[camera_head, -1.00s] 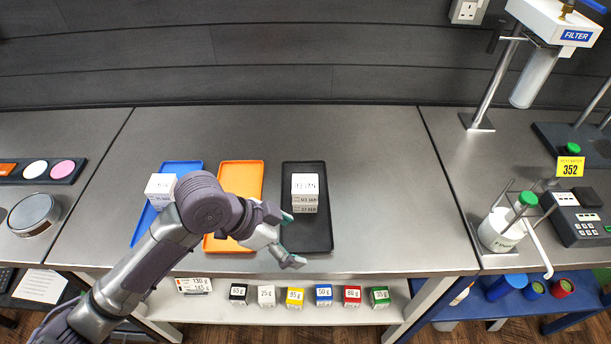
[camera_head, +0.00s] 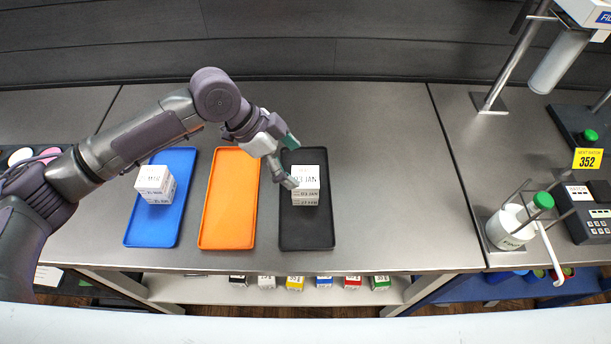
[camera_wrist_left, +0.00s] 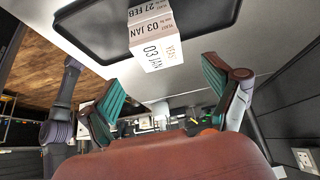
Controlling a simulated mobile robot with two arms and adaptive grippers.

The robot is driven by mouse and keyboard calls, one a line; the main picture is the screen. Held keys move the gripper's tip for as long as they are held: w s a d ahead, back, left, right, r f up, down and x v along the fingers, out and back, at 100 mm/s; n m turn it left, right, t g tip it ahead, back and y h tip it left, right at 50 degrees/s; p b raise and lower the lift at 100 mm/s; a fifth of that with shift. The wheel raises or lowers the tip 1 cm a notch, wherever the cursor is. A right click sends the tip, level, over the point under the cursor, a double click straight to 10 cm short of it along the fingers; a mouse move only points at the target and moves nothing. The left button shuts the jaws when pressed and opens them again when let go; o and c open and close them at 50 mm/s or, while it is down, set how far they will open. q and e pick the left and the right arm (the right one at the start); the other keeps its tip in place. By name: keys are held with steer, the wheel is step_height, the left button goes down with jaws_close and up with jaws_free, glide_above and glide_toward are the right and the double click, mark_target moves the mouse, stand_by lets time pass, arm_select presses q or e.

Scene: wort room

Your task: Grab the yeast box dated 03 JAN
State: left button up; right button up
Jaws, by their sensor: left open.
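The white yeast box reading 03 JAN (camera_head: 307,178) sits on top of a white box reading 27 FEB (camera_head: 305,201) on the black tray (camera_head: 305,236). My left gripper (camera_head: 290,162) is open and empty, with its fingertips close to the upper left of this stack in the head view. In the left wrist view the 03 JAN box (camera_wrist_left: 157,50) appears between and beyond the two spread fingers, with the 27 FEB box (camera_wrist_left: 150,10) behind it. I cannot tell whether a finger touches the box. My right gripper is not in view.
A blue tray (camera_head: 145,230) with another stack of white boxes (camera_head: 155,184) and an empty orange tray (camera_head: 228,215) lie to the left. A bottle with a green cap (camera_head: 511,226) stands in a holder at the right. The table between is clear.

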mark_target(305, 176)
arm_select(q)
steer(key=shift+d+f, duration=0.3)
steer(key=shift+f, duration=0.25)
steer(key=p+x, duration=0.1)
steer(key=x, duration=0.1)
steer(key=p+x, duration=0.1)
steer(key=x, duration=0.1)
steer(key=shift+a+f, duration=0.2)
steer(key=shift+f, duration=0.05)
steer(key=shift+d+f, duration=0.2)
steer(key=shift+f, duration=0.15)
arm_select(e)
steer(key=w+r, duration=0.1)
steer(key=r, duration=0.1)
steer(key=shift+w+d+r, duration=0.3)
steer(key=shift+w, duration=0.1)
arm_select(q)
steer(key=shift+c, duration=0.2)
steer(key=shift+c, duration=1.2)
steer(key=c, duration=1.1)
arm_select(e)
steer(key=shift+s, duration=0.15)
arm_select(q)
steer(key=shift+r, duration=0.1)
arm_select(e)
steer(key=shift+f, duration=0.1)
